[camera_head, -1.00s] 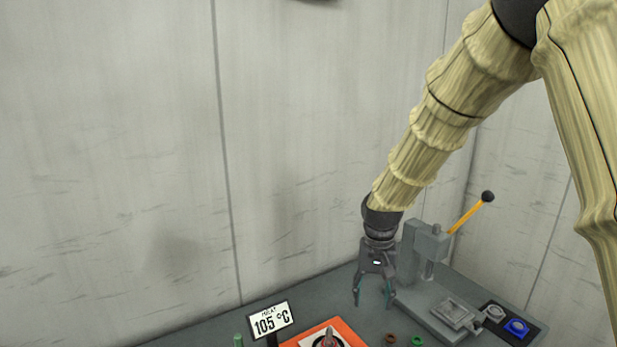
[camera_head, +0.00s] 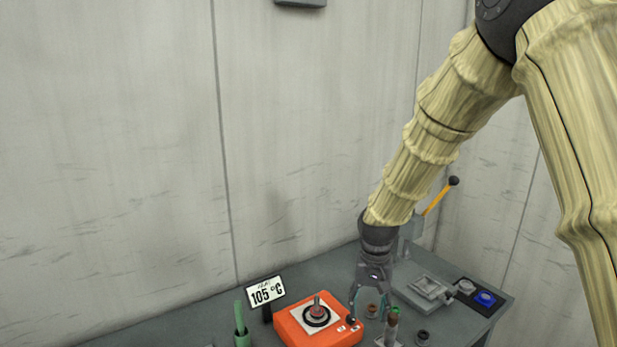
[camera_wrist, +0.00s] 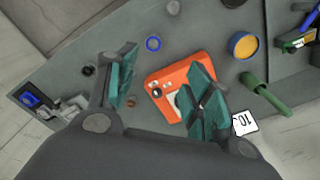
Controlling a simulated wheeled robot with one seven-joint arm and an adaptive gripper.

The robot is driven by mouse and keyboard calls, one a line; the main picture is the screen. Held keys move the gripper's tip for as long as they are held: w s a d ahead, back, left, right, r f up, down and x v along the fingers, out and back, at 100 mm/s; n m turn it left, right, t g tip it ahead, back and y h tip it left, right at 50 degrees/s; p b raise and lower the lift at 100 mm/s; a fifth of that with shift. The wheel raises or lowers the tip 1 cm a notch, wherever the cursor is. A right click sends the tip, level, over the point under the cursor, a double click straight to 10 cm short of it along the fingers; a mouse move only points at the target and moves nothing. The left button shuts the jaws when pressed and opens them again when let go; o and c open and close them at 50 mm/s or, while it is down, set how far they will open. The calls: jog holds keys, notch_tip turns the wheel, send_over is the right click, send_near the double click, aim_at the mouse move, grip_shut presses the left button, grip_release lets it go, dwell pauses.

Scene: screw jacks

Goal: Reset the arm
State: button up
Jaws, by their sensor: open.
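My gripper (camera_head: 370,296) hangs from the arm with fingers pointing down over the grey bench. It is open and nothing shows between its fingers. In the wrist view my gripper (camera_wrist: 163,88) shows two teal-padded fingers spread apart, with the bench below. The right finger hides part of the orange heater (camera_wrist: 167,80) there. In the head view the orange heater (camera_head: 290,330) is just left of my gripper, with a dark round piece and upright stem on its top plate.
A grey press with a yellow lever (camera_head: 436,199) stands behind my gripper, partly hidden. A "105 °C" sign (camera_head: 265,291) and green cylinder (camera_head: 241,327) are left of the heater. A blue part (camera_head: 485,298) is at the right. Small rings and a tube (camera_head: 391,326) are near my gripper.

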jog(key=s+d+f, duration=0.1)
jog(key=s+f, duration=0.5)
jog(key=f, duration=0.6)
jog(key=s+d+f, duration=0.2)
jog(key=s+f, duration=0.4)
jog(key=f, duration=0.5)
jog(key=s+d+f+n, duration=0.1)
jog(key=s+d+f, duration=0.1)
jog(key=s+f, duration=0.5)
jog(key=s+d+f, duration=0.1)
jog(key=s+f, duration=0.1)
jog(key=s, duration=0.9)
jog(key=s+d+f+n, duration=0.1)
jog(key=s+d+f, duration=0.1)
jog(key=s+f, duration=0.5)
notch_tip(320, 180, down, 11)
jog(key=s+b, duration=0.1)
jog(key=b, duration=1.2)
jog(key=shift+s+b, duration=0.3)
jog(key=shift+s, duration=0.1)
